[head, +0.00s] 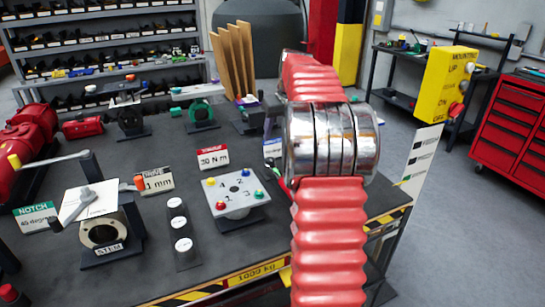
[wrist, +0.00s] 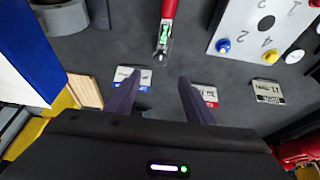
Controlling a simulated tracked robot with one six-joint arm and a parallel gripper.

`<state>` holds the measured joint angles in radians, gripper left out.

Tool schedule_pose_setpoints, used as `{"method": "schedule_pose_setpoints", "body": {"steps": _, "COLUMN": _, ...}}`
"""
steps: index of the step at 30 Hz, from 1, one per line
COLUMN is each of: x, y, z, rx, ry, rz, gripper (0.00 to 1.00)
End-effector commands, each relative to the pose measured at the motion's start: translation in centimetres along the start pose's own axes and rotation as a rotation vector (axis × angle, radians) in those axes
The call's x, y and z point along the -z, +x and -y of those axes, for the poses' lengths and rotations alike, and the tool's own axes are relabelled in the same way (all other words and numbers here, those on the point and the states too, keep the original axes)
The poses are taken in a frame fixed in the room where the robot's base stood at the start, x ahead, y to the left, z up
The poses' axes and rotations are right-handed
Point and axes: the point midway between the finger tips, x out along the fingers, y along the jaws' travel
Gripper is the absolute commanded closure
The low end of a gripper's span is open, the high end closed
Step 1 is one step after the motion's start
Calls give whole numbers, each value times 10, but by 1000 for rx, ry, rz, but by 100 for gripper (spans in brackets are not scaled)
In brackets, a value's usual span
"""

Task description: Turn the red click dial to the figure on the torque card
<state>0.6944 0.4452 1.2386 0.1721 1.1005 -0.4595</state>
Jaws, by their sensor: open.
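The torque card (head: 213,158) stands on the bench with a red header and reads 30 N m. A red-headed card, partly behind a finger, shows in the wrist view (wrist: 209,96). A red-handled tool (wrist: 167,12) with a bright green part and a metal end lies ahead of my gripper (wrist: 160,77). I cannot tell whether it carries the red click dial; no marked dial is readable. My gripper is open, its two dark fingers apart with nothing between them. In the head view my arm hides it.
A white plate with coloured knobs (head: 237,192) stands left of my arm. The STEM fixture (head: 100,225), NOTCH card (head: 36,216) and 1 mm card (head: 156,181) are farther left. A blue-headed card (wrist: 131,78) is beside the left finger. A yellow control box (head: 447,83) stands right.

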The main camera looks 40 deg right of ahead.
Motion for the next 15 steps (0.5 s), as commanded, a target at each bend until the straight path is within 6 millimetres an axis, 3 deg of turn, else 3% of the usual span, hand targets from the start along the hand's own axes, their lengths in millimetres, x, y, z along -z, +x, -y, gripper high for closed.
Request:
{"method": "schedule_pose_setpoints", "body": {"steps": 8, "x": 0, "y": 4, "z": 0, "rx": 0, "ry": 0, "rz": 1, "gripper": 52}}
{"method": "schedule_pose_setpoints", "body": {"steps": 15, "x": -1, "y": 30, "z": 1, "rx": 1, "ry": 0, "rz": 3, "gripper": 52}}
